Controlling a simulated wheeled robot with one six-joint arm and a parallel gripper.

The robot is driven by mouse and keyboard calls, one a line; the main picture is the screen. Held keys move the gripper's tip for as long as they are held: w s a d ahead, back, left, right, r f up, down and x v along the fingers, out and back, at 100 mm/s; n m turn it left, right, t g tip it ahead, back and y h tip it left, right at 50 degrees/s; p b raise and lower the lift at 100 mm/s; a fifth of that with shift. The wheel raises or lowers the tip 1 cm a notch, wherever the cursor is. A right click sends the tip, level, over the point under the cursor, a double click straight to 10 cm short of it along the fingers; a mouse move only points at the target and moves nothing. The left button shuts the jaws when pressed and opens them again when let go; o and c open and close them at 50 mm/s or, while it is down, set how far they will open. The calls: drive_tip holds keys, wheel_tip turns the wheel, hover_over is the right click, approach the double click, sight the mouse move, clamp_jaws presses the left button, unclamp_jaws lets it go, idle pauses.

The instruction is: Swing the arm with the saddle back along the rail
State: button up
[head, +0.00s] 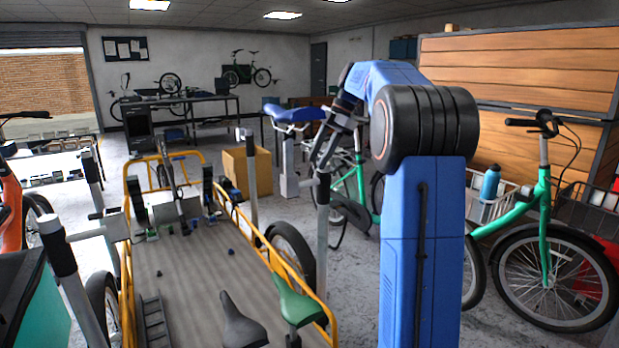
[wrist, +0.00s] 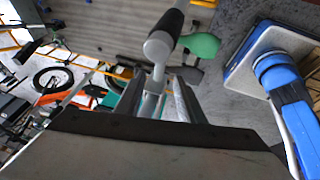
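My gripper (head: 322,162) hangs above the cargo bike's right side, over the top of a grey post (head: 322,235) with a short side arm. Its two fingers are apart in the wrist view (wrist: 158,100). A black-ended grey stem (wrist: 158,75) shows between and beyond the fingertips; I cannot tell if they touch it. A green saddle (head: 296,302) sits low at the bed's right front, and shows behind the black end in the wrist view (wrist: 203,44). A dark grey saddle (head: 241,325) is left of it. A blue saddle (head: 293,114) tops a post farther back.
The cargo bike has yellow side rails (head: 263,240) around a ribbed bed (head: 185,275). Another post (head: 58,245) stands at left. A green bike (head: 545,220) stands at right, with a blue bottle (head: 490,183) beside it. A yellow box (head: 247,172) stands behind.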

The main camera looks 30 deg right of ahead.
sight(309, 181)
drive_tip(key=x, duration=0.7)
drive_tip(key=shift+a+f, duration=0.1)
drive_tip(key=shift+f, duration=0.1)
clamp_jaws()
